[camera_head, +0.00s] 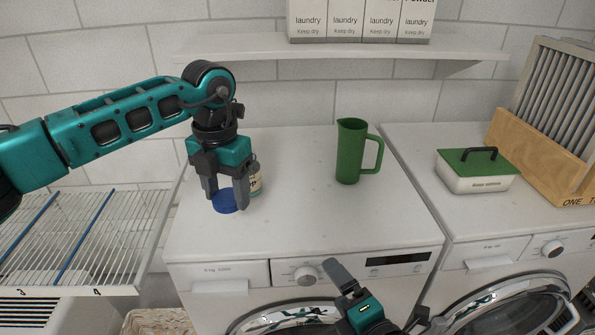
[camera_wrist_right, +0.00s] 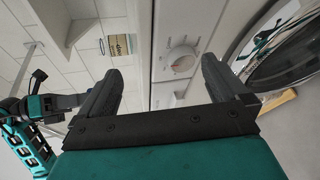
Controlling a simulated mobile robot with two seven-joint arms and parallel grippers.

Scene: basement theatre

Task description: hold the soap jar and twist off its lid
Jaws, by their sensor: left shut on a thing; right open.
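My left gripper (camera_head: 225,197) points down over the left part of the washing machine top and is shut on a blue lid (camera_head: 225,203). The lid is low between its fingers; I cannot tell whether it touches the surface. The soap jar (camera_head: 257,181), with a pale label, stands just right of and behind the lid, partly hidden by the gripper. The jar also shows in the right wrist view (camera_wrist_right: 121,45), apart from the left gripper. My right gripper (camera_head: 381,299) is open and empty in front of the machine; its fingers also show in the right wrist view (camera_wrist_right: 160,76).
A green jug (camera_head: 350,155) stands right of the jar on the machine top (camera_head: 305,205). A white box with a green lid (camera_head: 476,172) and a wooden crate (camera_head: 540,163) are farther right. A wire rack (camera_head: 70,240) is at left. Laundry boxes (camera_head: 345,20) stand on the shelf above.

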